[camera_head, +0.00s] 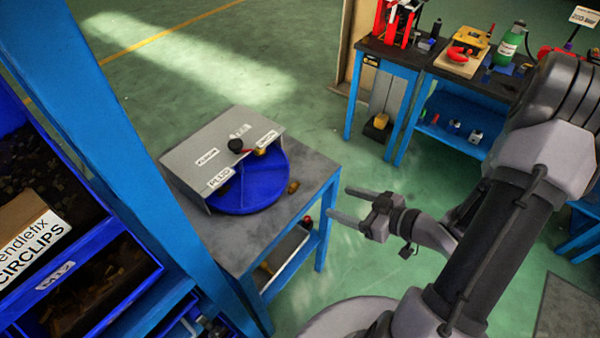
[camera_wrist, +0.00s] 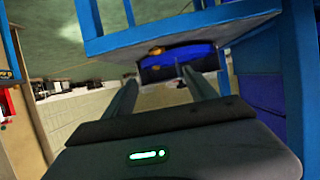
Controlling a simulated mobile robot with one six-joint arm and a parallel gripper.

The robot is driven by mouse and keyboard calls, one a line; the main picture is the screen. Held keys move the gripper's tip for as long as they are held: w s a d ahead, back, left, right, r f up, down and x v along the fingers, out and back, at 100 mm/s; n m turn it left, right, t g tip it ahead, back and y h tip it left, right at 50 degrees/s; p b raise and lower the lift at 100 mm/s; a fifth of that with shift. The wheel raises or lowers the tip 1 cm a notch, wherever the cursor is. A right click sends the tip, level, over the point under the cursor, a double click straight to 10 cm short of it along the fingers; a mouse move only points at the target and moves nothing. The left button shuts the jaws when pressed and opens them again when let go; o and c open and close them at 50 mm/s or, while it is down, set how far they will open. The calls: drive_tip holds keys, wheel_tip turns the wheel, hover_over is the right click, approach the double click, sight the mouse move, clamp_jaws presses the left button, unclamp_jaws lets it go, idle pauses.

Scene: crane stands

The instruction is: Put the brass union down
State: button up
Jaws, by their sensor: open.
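A small brass piece (camera_head: 293,187), which looks like the brass union, rests on the grey table top (camera_head: 230,245) just right of the round blue divided tray (camera_head: 248,203). It is too small to make out its shape. A brass piece (camera_wrist: 157,50) also shows in the wrist view, in front of a blue surface. My gripper (camera_head: 340,202) is open, with nothing between its fingers. It is to the right of the table, apart from the brass piece. In the wrist view its two fingers (camera_wrist: 160,78) point toward the table and are spread apart.
A grey labelled cover (camera_head: 205,150) hides the back of the blue tray; a black knob and another brass-coloured piece (camera_head: 261,151) show near it. A blue post (camera_head: 130,150) and parts bins (camera_head: 90,290) stand left. Benches with tools (camera_head: 400,60) stand behind. Green floor between is clear.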

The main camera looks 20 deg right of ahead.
sight(296, 186)
drive_tip(key=b+x, duration=0.1)
drive_tip(key=x, duration=0.4)
drive_tip(key=b+x, duration=0.2)
drive_tip(key=x, duration=0.4)
drive_tip(key=b+x, duration=0.2)
drive_tip(key=x, duration=0.3)
drive_tip(key=shift+w+d+f, duration=0.1)
drive_tip(key=shift+d+f, duration=0.05)
drive_tip(key=shift+f, duration=0.3)
clamp_jaws()
